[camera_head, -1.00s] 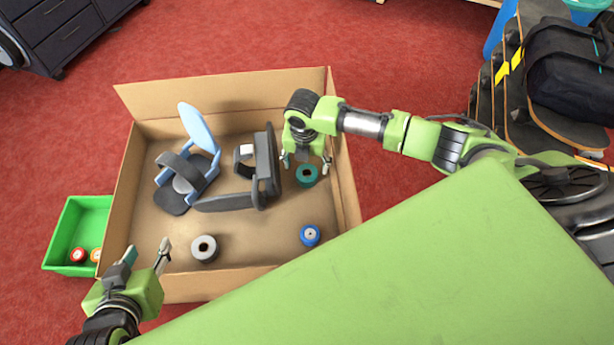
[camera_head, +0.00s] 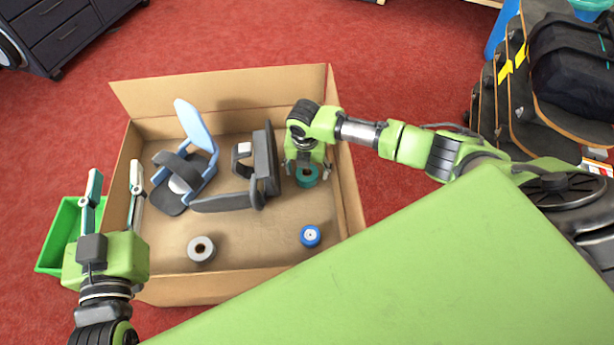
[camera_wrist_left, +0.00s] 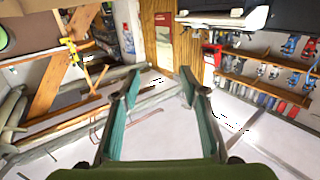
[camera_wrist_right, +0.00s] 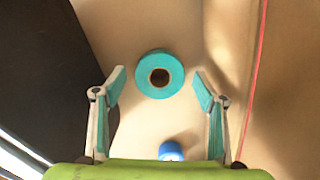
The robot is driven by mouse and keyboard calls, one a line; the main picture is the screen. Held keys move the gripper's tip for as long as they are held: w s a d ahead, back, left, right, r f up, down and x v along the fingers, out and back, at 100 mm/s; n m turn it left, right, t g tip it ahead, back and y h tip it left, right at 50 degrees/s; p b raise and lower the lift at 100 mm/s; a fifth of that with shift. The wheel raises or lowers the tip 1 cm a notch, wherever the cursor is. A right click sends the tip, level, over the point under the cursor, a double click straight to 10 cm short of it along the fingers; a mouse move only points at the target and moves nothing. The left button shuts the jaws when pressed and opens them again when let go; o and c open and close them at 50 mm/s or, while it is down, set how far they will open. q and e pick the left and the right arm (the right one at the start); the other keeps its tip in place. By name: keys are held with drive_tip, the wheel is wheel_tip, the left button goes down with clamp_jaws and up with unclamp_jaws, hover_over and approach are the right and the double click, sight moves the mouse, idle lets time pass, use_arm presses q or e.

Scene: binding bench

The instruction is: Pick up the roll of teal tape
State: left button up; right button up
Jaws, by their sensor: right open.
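The roll of teal tape (camera_head: 307,177) lies flat on the floor of the cardboard box, near its right wall. In the right wrist view the teal roll (camera_wrist_right: 160,76) shows its round face and dark centre hole, between and just beyond the fingertips. My right gripper (camera_head: 306,168) points down over the roll; its open fingers also show in the right wrist view (camera_wrist_right: 158,86), with no visible contact. My left gripper (camera_head: 115,178) is open and empty, above the box's left edge. In the left wrist view its fingers (camera_wrist_left: 155,82) are spread with nothing between them.
The cardboard box (camera_head: 220,88) also holds a grey roll (camera_head: 201,249), a blue roll (camera_head: 310,236), a blue-grey tool (camera_head: 187,170) and a dark angled tool (camera_head: 262,170). A green bin (camera_head: 55,245) stands left, partly hidden by my left gripper.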

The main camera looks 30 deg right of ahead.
drive_tip(key=shift+f, duration=0.25)
use_arm(q)
drive_tip(key=shift+d+r+t, duration=0.1)
drive_tip(key=shift+r+t, duration=0.2)
drive_tip(key=shift+r, duration=0.35)
use_arm(e)
drive_tip(key=c, duration=1.2)
drive_tip(key=shift+c, duration=0.2)
drive_tip(key=shift+r, duration=0.15)
